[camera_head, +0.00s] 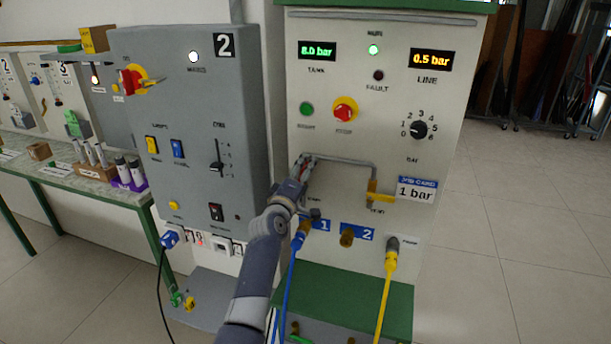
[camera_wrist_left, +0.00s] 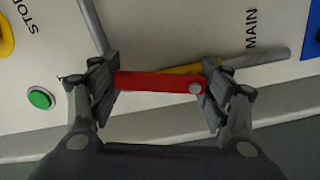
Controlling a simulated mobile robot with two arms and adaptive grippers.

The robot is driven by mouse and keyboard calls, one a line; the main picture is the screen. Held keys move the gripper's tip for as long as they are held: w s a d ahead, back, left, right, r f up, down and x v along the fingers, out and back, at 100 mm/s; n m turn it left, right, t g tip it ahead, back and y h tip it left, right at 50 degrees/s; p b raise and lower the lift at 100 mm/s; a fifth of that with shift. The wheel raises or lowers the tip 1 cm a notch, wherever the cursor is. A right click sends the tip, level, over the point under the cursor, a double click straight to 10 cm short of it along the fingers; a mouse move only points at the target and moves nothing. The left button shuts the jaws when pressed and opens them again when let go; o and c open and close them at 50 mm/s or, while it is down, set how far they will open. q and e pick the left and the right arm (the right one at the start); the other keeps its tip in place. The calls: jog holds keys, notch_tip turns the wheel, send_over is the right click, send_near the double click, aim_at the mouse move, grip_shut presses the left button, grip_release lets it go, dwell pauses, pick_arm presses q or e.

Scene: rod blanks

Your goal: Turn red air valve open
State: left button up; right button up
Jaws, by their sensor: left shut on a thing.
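The red air valve lever (camera_wrist_left: 155,82) lies between the two fingers of my left gripper (camera_wrist_left: 161,90) in the left wrist view, with a finger against each end. A yellow piece (camera_wrist_left: 182,69) shows behind the lever, by the grey pipe (camera_wrist_left: 270,59) and the MAIN label. In the head view my left gripper (camera_head: 303,170) is at the left end of the pipe on the panel (camera_head: 325,75), and it mostly hides the red lever. The valve body is hidden. My right gripper is not in view.
The tank display (camera_head: 317,50) reads 8.0 bar and the line display (camera_head: 431,60) 0.5 bar. The job card (camera_head: 416,190) says 1 bar. A yellow lever (camera_head: 381,197) sits right on the pipe. Blue (camera_head: 288,280) and yellow (camera_head: 384,290) hoses hang below.

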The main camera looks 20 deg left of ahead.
pick_arm(q)
jog(key=shift+a+n, duration=0.25)
jog(key=shift+n, duration=0.65)
jog(key=shift+a+n, duration=0.25)
jog(key=shift+n, duration=0.65)
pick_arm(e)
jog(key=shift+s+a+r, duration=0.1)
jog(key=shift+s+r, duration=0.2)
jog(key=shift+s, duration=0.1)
pick_arm(q)
jog(key=o, duration=1.5)
